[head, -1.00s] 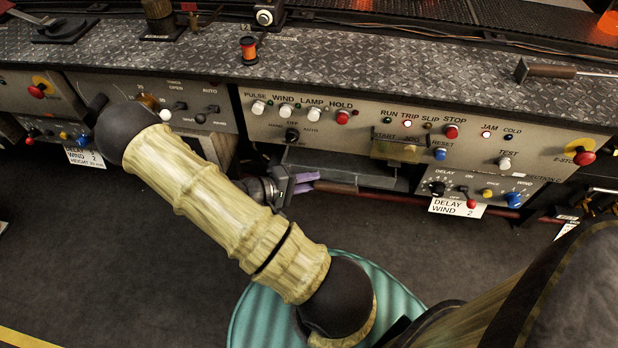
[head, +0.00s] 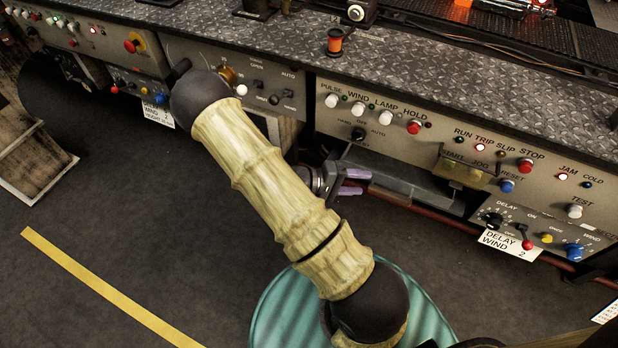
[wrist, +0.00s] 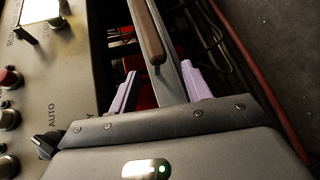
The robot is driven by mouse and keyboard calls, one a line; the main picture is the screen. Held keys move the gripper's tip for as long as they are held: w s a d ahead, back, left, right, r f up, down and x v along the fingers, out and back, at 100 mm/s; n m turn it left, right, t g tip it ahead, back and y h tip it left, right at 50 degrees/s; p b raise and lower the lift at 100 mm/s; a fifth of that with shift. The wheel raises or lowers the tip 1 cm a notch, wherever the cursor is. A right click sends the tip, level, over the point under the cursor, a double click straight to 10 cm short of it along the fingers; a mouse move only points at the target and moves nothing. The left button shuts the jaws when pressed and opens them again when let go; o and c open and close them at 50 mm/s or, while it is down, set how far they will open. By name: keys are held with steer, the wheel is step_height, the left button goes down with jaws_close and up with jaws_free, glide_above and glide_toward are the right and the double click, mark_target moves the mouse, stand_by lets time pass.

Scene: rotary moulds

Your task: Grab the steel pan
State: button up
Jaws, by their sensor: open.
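The steel pan seems to be the grey metal tray (head: 395,178) slung under the console's front edge in the head view. My gripper (head: 363,182) is at its left end, with two pale purple fingers pointing right. In the wrist view my gripper (wrist: 158,84) is open. A brown bar (wrist: 149,32) and a grey metal edge (wrist: 172,62), apparently of the pan, run into the gap between the fingers. I cannot tell whether either finger touches them. The pan's inside is mostly hidden.
The control console (head: 400,110) with knobs and buttons overhangs the tray closely. A teal ribbed drum top (head: 285,315) is below my arm. The dark floor at left is open.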

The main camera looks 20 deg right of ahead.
steer(key=p+v, duration=0.2)
steer(key=v, duration=1.3)
steer(key=shift+a, duration=0.2)
steer(key=shift+s+r, duration=0.1)
steer(key=shift+c, duration=0.5)
steer(key=s+a+r+n+t+y, duration=0.1)
steer(key=s+a+r+t+y, duration=0.1)
steer(key=r+y, duration=0.5)
steer(key=s+a+r+n+t+y, duration=0.1)
steer(key=s+r+t+y, duration=0.2)
steer(key=r+t+y, duration=0.2)
steer(key=shift+a+r+y, duration=0.35)
steer(key=shift+r+y, duration=0.55)
steer(key=shift+y, duration=0.2)
